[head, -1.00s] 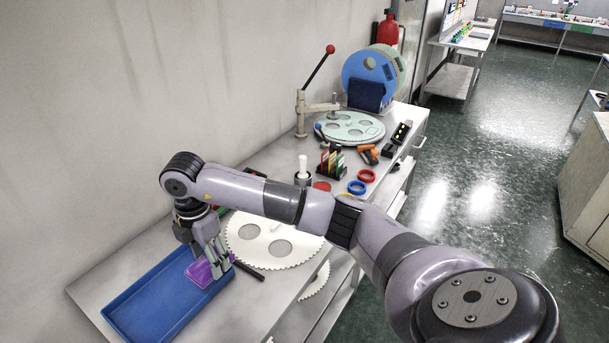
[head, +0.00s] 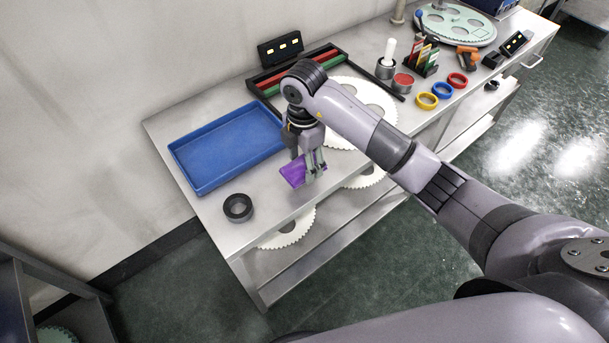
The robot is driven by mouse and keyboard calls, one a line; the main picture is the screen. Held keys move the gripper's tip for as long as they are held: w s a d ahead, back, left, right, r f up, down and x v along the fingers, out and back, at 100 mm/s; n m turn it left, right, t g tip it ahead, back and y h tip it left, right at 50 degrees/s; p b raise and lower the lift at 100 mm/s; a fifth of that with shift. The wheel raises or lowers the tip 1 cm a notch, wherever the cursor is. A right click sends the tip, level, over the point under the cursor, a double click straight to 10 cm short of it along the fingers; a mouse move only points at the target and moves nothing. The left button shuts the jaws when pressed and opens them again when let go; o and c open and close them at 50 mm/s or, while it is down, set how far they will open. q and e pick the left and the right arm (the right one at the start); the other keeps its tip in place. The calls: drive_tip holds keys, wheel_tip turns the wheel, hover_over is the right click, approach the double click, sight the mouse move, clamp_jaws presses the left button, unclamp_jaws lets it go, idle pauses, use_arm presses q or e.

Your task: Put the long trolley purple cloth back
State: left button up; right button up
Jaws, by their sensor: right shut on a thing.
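The purple cloth (head: 293,172) is in the fingers of my right gripper (head: 315,176). The gripper points down and is shut on the cloth. The cloth is at the front edge of the steel bench (head: 200,122), right of the blue tray (head: 226,142). I cannot tell whether it touches the bench top. The gripper hides part of the cloth. The blue tray is empty. My left gripper is not in view.
A black ring (head: 238,208) lies in front of the tray. White toothed discs (head: 372,95) and a black rack with red and green bars (head: 300,72) are behind my arm. Coloured rings (head: 427,101) lie further right. A lower shelf (head: 300,255) holds more toothed discs.

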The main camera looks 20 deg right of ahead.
sight(304, 163)
drive_tip(key=shift+f, duration=2.95)
drive_tip(key=o, duration=1.1)
drive_tip(key=shift+f, duration=0.1)
wheel_tip(304, 163, up, 12)
drive_tip(key=shift+r, duration=0.15)
